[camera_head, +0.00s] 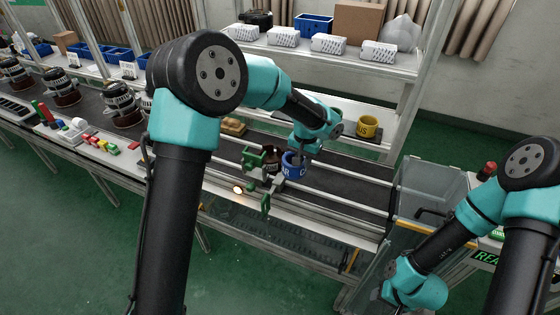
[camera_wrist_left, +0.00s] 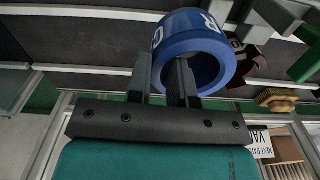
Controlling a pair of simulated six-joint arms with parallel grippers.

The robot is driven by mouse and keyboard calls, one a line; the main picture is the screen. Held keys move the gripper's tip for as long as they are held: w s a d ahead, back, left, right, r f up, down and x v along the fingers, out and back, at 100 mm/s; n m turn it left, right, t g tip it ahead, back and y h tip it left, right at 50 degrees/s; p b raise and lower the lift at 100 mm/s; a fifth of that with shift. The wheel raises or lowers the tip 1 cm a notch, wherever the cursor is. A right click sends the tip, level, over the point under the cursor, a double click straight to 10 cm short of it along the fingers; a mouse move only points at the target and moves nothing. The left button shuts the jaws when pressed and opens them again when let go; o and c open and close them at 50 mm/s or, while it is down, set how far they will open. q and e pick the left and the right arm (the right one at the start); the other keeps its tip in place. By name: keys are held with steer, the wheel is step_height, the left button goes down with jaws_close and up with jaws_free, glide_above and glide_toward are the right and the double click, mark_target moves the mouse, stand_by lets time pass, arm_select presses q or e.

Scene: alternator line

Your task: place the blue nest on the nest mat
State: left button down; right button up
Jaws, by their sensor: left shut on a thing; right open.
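The blue nest (camera_head: 293,170) is a short, round, hollow ring with white letters, over the conveyor side of the line. My left gripper (camera_head: 298,155) is shut on its wall. The left wrist view shows the blue nest (camera_wrist_left: 190,42) close up, with one finger against its outside and the other at its opening. I cannot tell whether its underside touches anything. A dark mat (camera_head: 348,136) lies on the low shelf behind, under a yellow nest (camera_head: 369,127); I cannot tell if this is the nest mat. My right gripper (camera_head: 398,303) is low at the bottom, its fingers hardly visible.
A green fixture (camera_head: 254,158) and a dark brown part stand just left of the blue nest. The conveyor (camera_head: 345,182) right of it is clear. A clear-walled bin (camera_head: 432,182) stands further right. Alternators (camera_head: 122,104) stand at the left; white boxes line the upper shelf.

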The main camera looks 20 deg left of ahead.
arm_select(q)
steer(key=s+d+f+m, duration=0.3)
steer(key=s+d+f, duration=0.1)
steer(key=s, duration=0.5)
steer(key=shift+m, duration=0.3)
glide_toward(311, 179)
steer(key=shift+s+r, duration=0.45)
steer(key=shift+w+f, duration=0.2)
steer(key=shift+f, duration=0.7)
steer(key=shift+w+f, duration=0.15)
steer(key=shift+f, duration=0.75)
steer(key=shift+f, duration=0.1)
